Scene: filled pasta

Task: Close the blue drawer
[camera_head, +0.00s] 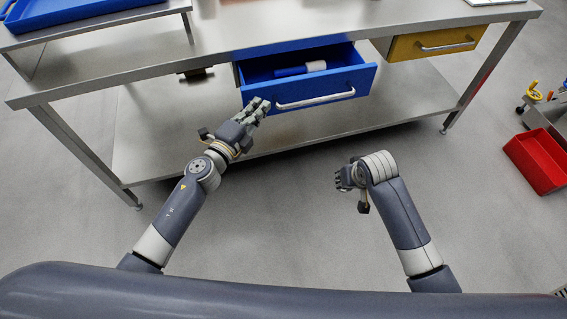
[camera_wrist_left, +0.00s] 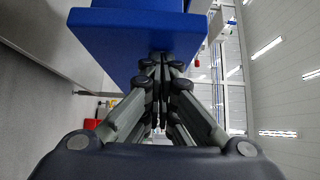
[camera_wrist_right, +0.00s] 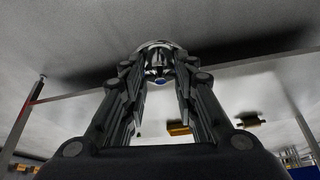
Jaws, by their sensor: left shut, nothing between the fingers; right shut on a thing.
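The blue drawer (camera_head: 345,82) stands pulled out under the steel table, with a grey bar handle (camera_head: 315,101) on its front. My left gripper (camera_head: 262,104) is shut and empty at the left end of the drawer front. In the left wrist view its fingertips (camera_wrist_left: 160,58) are at the blue drawer front (camera_wrist_left: 135,38); I cannot tell whether they touch. My right gripper (camera_head: 341,179) is low in front of the table, well apart from the drawer. In the right wrist view its fingers close around a small round metallic-looking thing (camera_wrist_right: 157,62), mostly hidden by the fingers.
A blue-and-white cylindrical thing (camera_head: 300,69) lies inside the drawer. A yellow drawer (camera_head: 430,44) sits to the right under the steel tabletop (camera_head: 250,32). A lower shelf (camera_head: 370,118) runs beneath. A red bin (camera_head: 541,160) stands at the right. Floor before the table is clear.

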